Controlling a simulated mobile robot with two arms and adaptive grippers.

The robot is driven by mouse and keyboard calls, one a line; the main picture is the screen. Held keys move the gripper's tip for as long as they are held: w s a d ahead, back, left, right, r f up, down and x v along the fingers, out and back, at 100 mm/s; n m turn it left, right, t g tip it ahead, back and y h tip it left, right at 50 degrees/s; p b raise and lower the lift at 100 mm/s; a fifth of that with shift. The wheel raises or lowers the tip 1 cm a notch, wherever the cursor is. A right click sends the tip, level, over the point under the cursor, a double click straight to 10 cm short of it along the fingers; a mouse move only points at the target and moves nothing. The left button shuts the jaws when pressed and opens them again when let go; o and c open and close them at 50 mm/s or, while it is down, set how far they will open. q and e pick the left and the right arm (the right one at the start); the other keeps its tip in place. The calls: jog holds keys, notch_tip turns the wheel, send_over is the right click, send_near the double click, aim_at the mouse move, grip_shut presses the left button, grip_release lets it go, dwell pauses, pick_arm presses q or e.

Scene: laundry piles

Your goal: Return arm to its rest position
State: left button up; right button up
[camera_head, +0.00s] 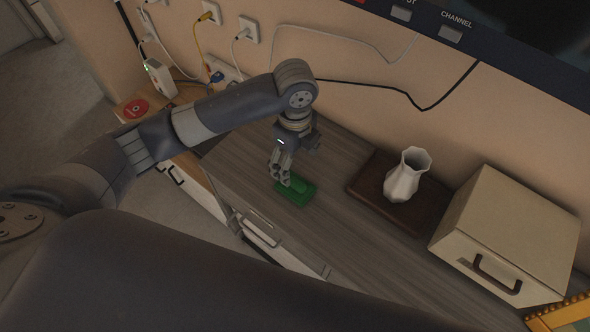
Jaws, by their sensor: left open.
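My left arm reaches in from the left over a grey wood-grain cabinet top (330,235). My left gripper (282,180) points down and is open, with its fingertips right at a small green object (296,191) on the cabinet top. I cannot tell whether the fingers touch it. The green object lies flat and has a raised part in its middle. My right gripper is not in view.
A white vase (407,176) stands on a dark brown board (372,183). A cream box (511,230) with a dark handle sits at the right. Wall sockets and cables (249,29) are behind my arm. A screen edge (500,45) shows at top right.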

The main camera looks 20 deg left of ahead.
pick_arm(q)
jog(key=shift+r, duration=0.6)
